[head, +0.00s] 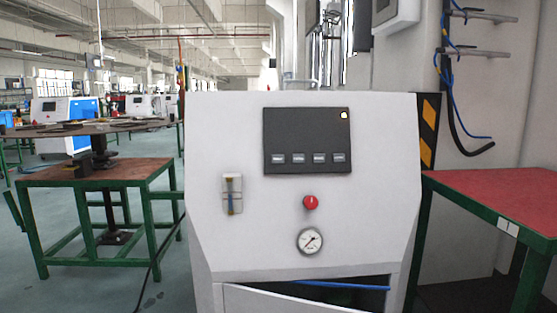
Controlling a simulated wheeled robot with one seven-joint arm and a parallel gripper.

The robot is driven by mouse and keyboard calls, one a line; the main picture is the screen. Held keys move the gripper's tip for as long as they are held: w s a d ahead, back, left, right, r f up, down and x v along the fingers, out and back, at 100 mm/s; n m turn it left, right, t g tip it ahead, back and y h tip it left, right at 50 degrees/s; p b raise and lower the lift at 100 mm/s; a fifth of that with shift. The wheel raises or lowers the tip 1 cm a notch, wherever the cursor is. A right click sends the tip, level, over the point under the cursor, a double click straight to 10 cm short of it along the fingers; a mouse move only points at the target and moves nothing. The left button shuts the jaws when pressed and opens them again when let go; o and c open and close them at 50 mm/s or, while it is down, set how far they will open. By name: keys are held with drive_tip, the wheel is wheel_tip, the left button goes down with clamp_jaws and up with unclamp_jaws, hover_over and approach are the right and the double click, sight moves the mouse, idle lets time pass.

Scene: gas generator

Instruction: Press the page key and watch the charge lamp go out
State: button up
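The white gas generator (240,130) stands upright in the middle of the head view, its sloped front facing me. A dark control panel (300,133) sits in the upper part of that front. Along the panel's lower edge is a row of several grey keys (298,158); their labels are too small to read, so I cannot tell which is the page key. A small whitish-yellow lamp (344,114) at the panel's top right looks bright and lit; I cannot read a label on it. My gripper is not in view, and nothing covers the panel.
Below the panel are a red knob (310,202) and a round gauge (310,241). A flow tube (232,194) is at the left. The lower cover (285,300) stands partly open with a blue tube (340,286). A red-topped bench (500,195) and a brown-topped table (95,172) flank the generator.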

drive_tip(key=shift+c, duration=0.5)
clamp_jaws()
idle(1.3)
